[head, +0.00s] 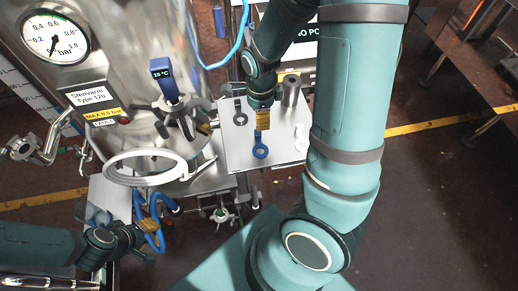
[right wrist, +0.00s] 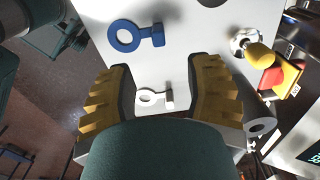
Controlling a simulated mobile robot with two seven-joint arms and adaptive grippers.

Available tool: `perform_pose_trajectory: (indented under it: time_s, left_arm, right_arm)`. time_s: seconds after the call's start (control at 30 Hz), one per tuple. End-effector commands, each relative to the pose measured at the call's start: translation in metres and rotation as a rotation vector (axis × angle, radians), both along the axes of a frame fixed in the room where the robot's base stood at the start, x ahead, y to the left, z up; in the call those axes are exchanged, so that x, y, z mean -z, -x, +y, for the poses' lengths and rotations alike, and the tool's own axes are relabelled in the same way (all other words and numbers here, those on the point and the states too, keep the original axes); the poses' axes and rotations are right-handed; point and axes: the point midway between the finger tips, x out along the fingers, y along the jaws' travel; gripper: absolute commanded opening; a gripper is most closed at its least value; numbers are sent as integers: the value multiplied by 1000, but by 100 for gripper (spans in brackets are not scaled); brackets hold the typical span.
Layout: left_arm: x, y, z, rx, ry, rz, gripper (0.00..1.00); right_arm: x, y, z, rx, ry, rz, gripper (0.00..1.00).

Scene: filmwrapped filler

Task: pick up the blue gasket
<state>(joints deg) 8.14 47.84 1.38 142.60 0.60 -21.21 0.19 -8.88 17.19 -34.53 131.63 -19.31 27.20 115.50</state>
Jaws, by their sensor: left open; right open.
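The blue gasket (head: 260,151), a flat ring with a short tab, lies on a white plate (head: 232,155) in the head view. It also shows in the right wrist view (right wrist: 124,37), near the top, ring to the left and tab to the right. My right gripper (head: 262,123) is over the plate near the gasket's tab end; its height above the plate is hard to judge. In the right wrist view its yellow fingers (right wrist: 160,68) are spread and empty, and the gasket is beyond the left fingertip. My left gripper (head: 148,230) is open at lower left, near blue hoses.
A white gasket (right wrist: 152,97) lies on the plate, seen between my right fingers. A grey ring (head: 240,118) and a grey cylinder (head: 290,90) are also there. A steel tank (head: 130,50) rises at left.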

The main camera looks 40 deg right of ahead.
Motion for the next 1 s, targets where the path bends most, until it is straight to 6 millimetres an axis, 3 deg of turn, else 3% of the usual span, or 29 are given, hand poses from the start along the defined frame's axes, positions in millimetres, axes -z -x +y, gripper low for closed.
perform_pose_trajectory:
  time_s: [0.1, 0.37, 0.63, 1.0]
  left_arm:
    - [7, 0, 0, 0, -1, 0, 35]
    - [10, 0, -1, 0, -2, 0, 35]
    - [19, 0, -1, -1, -4, 1, 35]
    - [19, 0, -1, 0, -4, 0, 35]
  right_arm:
    - [19, 0, 0, 1, 0, 2, 52]
    - [36, 0, 2, -1, 0, 1, 52]
    - [73, -3, 7, -1, 0, 2, 52]
    - [79, -3, 7, -2, 0, -1, 51]
